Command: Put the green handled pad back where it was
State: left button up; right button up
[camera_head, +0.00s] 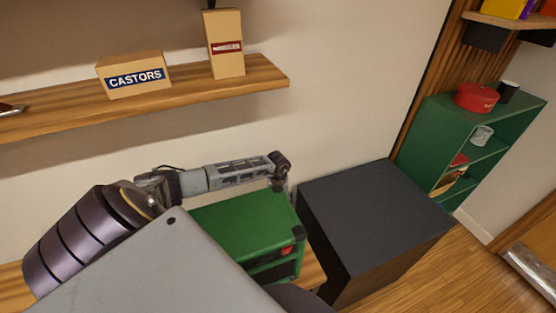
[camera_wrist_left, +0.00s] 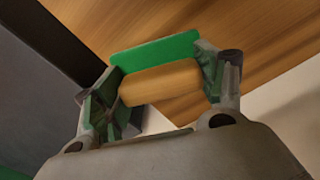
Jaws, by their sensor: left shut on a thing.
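My left arm comes in from the left in the head view, and its gripper (camera_head: 280,173) is over the far right part of a green box, beside a dark cabinet. In the left wrist view the gripper (camera_wrist_left: 162,75) is shut on the green handled pad (camera_wrist_left: 155,52). The pad shows a green strip and a tan, wood-coloured part between the two fingers. The pad cannot be made out in the head view. My right gripper is not in view.
The green box (camera_head: 240,222) stands close to the dark cabinet (camera_head: 375,210). A wall shelf (camera_head: 200,90) holds a CASTORS box (camera_head: 135,75) and a taller carton (camera_head: 224,42). A green shelf unit (camera_head: 440,125) at right carries a red round tin (camera_head: 477,98) and a dark cup (camera_head: 508,91).

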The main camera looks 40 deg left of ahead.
pick_arm(q)
jog(key=shift+f, duration=0.15)
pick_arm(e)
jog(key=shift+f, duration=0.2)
pick_arm(q)
jog(key=o, duration=1)
jog(key=shift+r, duration=0.2)
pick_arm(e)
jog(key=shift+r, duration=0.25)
pick_arm(q)
jog(key=shift+r, duration=0.7)
notch_tip(320, 180, up, 11)
jog(key=shift+f+b, duration=0.2)
jog(key=shift+b, duration=0.9)
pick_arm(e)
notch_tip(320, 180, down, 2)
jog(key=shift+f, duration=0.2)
pick_arm(q)
jog(key=shift+s+f, duration=0.1)
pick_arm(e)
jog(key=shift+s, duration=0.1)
